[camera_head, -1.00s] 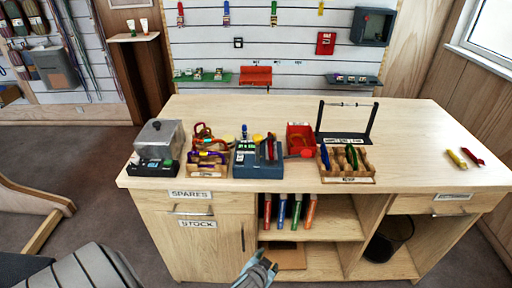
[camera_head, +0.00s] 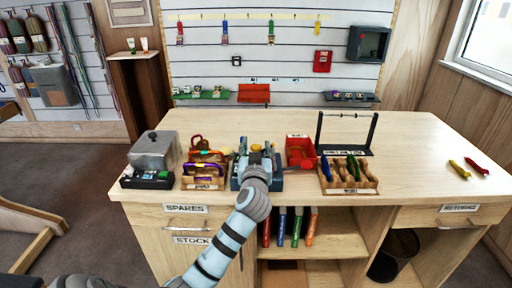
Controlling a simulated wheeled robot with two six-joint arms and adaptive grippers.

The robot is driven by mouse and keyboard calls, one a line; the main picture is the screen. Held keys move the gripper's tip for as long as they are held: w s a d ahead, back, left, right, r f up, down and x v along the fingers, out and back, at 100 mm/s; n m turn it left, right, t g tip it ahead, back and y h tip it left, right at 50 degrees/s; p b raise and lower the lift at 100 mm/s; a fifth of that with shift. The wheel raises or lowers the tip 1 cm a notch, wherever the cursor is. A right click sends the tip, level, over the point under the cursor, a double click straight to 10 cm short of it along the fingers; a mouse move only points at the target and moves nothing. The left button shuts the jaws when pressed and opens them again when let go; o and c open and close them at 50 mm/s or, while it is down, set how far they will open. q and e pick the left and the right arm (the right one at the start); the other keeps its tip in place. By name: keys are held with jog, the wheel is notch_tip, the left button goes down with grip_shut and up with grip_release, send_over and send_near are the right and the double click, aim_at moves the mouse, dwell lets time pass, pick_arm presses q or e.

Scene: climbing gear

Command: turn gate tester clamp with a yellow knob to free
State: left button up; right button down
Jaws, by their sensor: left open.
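The gate tester (camera_head: 235,184) is a blue box near the front middle of the bench, between the wooden racks. My left arm reaches up over its front, and its wrist hides most of the box. My left gripper (camera_head: 257,151) is open above the tester, one finger to each side. A small yellow-orange patch (camera_head: 256,147), which looks like the clamp's knob, shows between the fingers. I cannot tell whether the fingers touch it, nor which way the clamp is turned. My right gripper is out of view.
Left of the tester stand a wooden rack (camera_head: 203,184) of carabiners and a grey box (camera_head: 153,150). The bench's right part is mostly clear, with two small tools (camera_head: 461,168).

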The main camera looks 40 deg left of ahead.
pick_arm(q)
jog(key=shift+w+a, duration=0.2)
jog(key=shift+w, duration=0.05)
grip_shut()
